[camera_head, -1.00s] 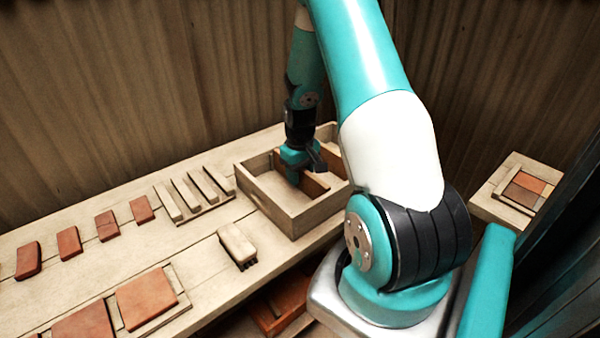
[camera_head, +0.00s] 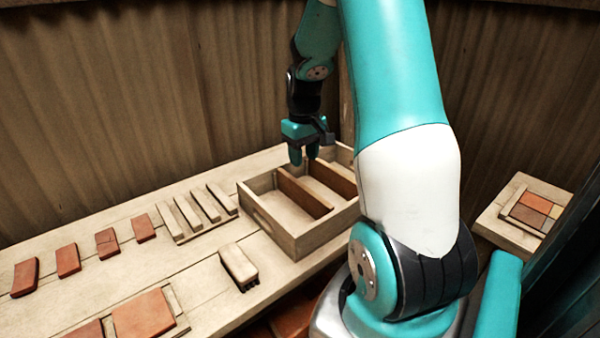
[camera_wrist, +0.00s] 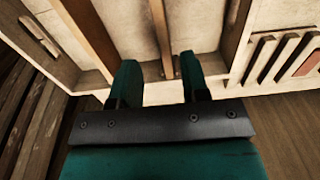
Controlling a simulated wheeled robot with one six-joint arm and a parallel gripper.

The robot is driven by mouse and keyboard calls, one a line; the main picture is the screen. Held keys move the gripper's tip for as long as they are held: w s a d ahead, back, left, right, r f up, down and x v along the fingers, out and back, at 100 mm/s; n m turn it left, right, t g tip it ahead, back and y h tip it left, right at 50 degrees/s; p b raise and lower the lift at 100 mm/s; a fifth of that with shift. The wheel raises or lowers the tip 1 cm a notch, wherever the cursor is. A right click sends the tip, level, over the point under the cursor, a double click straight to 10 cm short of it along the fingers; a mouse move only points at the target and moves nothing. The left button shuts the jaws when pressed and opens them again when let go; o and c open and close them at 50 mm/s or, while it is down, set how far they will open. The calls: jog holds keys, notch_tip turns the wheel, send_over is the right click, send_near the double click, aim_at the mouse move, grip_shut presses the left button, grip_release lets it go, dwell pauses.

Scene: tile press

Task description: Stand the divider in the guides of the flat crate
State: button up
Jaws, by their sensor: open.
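The flat crate (camera_head: 283,240) is a pale open wooden box on the bench. A thin brown divider (camera_head: 303,193) stands on edge across its inside; it also shows edge-on in the wrist view (camera_wrist: 159,30). A second brown board (camera_head: 334,178) crosses the crate farther right, also in the wrist view (camera_wrist: 91,38). My gripper (camera_head: 304,158) hangs above the crate, open and empty. In the wrist view, the fingers (camera_wrist: 157,65) are spread to either side of the divider's line. I cannot tell how deep the divider's ends sit in the guides.
A slotted pale rack (camera_head: 197,213) stands left of the crate. A brush (camera_head: 239,265) lies in front of it. Several red tiles (camera_head: 107,243) line the bench, with larger tiles (camera_head: 143,315) at the front. A tile tray (camera_head: 497,212) is at the right.

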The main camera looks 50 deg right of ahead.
jog(key=a+r+n+t+y, duration=0.15)
jog(key=a+r, duration=0.25)
jog(key=a, duration=0.7)
jog(key=a+r+n, duration=0.3)
jog(key=a, duration=0.7)
jog(key=s+a+r+n+y, duration=0.1)
jog(key=s+a+r+n, duration=0.1)
jog(key=s+a, duration=0.5)
jog(key=s+a+r+n+g+y, duration=0.1)
jog(key=s+a+r+n, duration=0.1)
jog(key=s+a, duration=0.6)
jog(key=shift+a+n+y, duration=0.35)
jog(key=shift+a+n, duration=0.2)
jog(key=shift+a, duration=0.65)
jog(key=shift+g, duration=0.25)
jog(key=shift+c, duration=0.5)
jog(key=shift+d, duration=0.15)
